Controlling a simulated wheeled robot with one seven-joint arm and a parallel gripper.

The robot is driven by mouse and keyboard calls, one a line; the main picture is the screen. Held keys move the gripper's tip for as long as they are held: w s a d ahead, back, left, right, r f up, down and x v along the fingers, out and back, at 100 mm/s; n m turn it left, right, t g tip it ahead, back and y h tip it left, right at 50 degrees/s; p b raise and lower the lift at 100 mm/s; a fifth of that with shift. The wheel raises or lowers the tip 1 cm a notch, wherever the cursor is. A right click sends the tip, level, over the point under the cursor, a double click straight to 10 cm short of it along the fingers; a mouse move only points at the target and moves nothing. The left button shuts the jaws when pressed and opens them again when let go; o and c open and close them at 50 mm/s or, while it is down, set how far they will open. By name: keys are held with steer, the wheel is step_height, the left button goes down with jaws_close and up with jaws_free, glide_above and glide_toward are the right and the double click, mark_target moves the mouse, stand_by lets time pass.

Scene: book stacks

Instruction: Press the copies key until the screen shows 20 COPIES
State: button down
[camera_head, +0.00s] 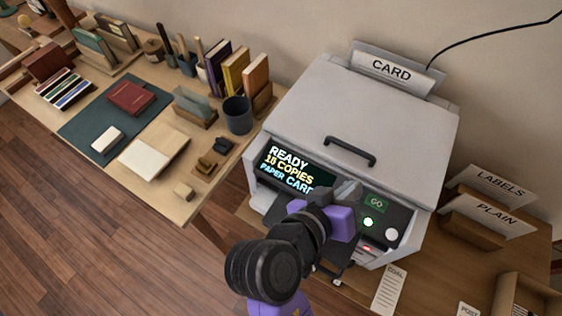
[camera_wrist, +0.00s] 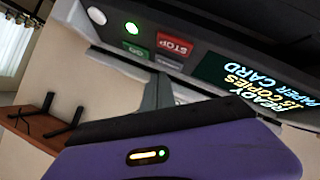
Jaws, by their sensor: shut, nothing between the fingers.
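The printer (camera_head: 365,105) is a pale grey box with a dark front panel. In the wrist view the fingers (camera_wrist: 157,95) point at the panel near the red STOP key (camera_wrist: 174,46). I cannot tell whether they touch it. No key marked for copies is readable; my gripper covers part of the panel.
A green GO key (camera_head: 377,203), a lit green button (camera_head: 368,222) and a white button (camera_head: 391,234) are on the panel. A CARD holder (camera_head: 394,72) stands behind the printer. LABELS (camera_head: 500,186) and PLAIN (camera_head: 492,214) holders stand right. A desk with books is left.

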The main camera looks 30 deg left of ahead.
steer(key=shift+f, duration=0.15)
stand_by(0.4)
steer(key=shift+w+f, duration=0.15)
steer(key=shift+f, duration=0.15)
steer(key=shift+f, duration=0.15)
stand_by(0.5)
steer(key=shift+r+p, duration=0.5)
steer(key=shift+r, duration=0.1)
step_height(320, 180, up, 6)
steer(key=s+p, duration=0.2)
steer(key=p, duration=0.3)
steer(key=shift+f+p, duration=0.15)
steer(key=shift+p, duration=0.25)
stand_by(0.7)
